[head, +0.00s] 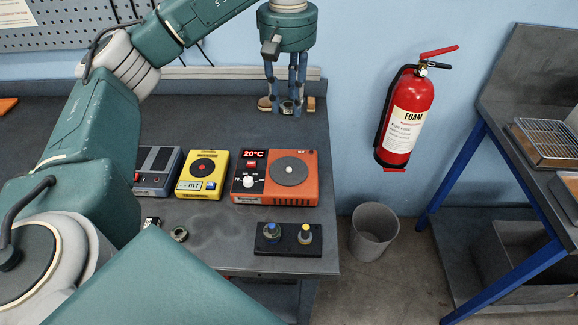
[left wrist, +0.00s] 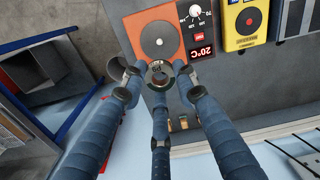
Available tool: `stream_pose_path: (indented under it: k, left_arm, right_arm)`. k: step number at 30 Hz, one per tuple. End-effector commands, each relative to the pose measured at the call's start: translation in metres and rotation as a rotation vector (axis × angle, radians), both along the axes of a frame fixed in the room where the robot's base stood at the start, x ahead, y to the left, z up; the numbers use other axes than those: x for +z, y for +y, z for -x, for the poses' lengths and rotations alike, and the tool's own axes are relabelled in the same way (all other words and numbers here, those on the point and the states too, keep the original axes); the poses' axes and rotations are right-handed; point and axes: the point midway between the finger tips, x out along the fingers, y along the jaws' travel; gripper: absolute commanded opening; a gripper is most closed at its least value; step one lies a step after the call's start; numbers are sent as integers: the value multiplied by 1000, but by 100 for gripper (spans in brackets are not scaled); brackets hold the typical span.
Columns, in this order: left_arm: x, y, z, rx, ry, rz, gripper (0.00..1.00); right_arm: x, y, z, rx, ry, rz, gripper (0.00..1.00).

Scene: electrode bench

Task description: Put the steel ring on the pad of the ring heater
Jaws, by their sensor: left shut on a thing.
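My left gripper (head: 287,106) is shut on the steel ring (head: 287,108), a small dark metal ring with an open hole. It holds the ring above the back of the bench, behind the ring heater. In the left wrist view the ring (left wrist: 158,76) sits between the fingertips, apart from the heater. The ring heater (head: 312,190) is an orange box with a 20°C display and a white knob. Its round grey pad (head: 277,172) is bare apart from a pale central spot. The pad also shows in the left wrist view (left wrist: 152,41). My right gripper is out of view.
A small metal nut-like piece (head: 179,234) lies on the bench (head: 225,225). A fire extinguisher (head: 405,120) hangs at right.

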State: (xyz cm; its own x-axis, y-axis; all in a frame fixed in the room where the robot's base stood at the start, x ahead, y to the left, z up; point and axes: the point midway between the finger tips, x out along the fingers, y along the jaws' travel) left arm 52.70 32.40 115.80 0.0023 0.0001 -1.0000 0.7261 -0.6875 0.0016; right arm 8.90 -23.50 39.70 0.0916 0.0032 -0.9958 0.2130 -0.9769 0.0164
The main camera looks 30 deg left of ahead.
Motion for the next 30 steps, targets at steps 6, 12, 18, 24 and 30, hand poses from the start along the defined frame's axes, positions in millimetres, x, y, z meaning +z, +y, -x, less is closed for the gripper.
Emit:
stream_pose_path:
  k: [6, 12, 18, 24, 30]
  left_arm:
    - [-59, -1, 2, -2, 8, 1, 0]
    - [-108, 0, 2, -2, 8, 0, 0]
    - [-141, 0, 1, -2, 3, -1, 0]
    - [-155, 0, 1, -2, 1, -1, 0]
    - [-182, 0, 1, -2, 5, -2, 0]
  right_arm:
    - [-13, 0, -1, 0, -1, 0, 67]
    - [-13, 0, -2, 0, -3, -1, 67]
    - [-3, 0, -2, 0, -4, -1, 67]
    - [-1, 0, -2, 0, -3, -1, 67]
    - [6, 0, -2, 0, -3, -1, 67]
